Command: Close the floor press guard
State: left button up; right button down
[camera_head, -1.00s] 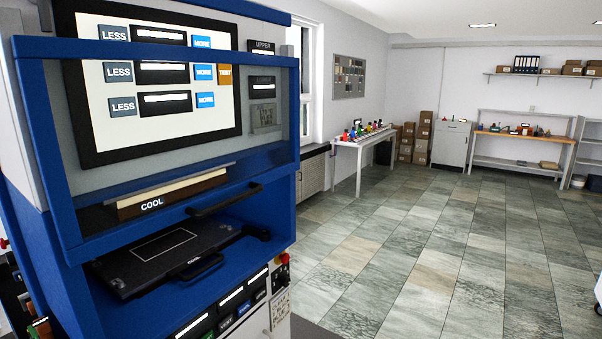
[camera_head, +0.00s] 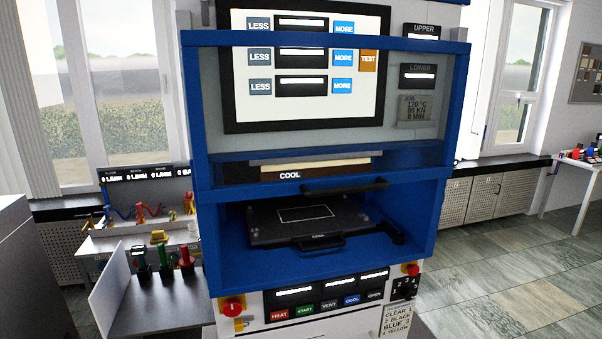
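The floor press (camera_head: 443,228) stands in the centre, a blue-framed machine with a screen at the top. Its guard (camera_head: 326,39) is a clear pane in a blue frame. The guard is raised, in front of the lower part of the screen, and its dark bar handle (camera_head: 345,187) is at its lower edge. Below it the press opening is uncovered, showing a black lower platen (camera_head: 300,222) with a front handle. A "COOL" label shows on the upper platen (camera_head: 314,171). Neither of my grippers is in view.
A control panel (camera_head: 330,295) with several buttons and a red knob (camera_head: 232,308) is under the opening. A side bench (camera_head: 180,305) with coloured tools stands close at left. Tiled floor (camera_head: 490,285) is free at right.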

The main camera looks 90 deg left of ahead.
aim_at(334, 184)
jog(key=u, duration=2.15)
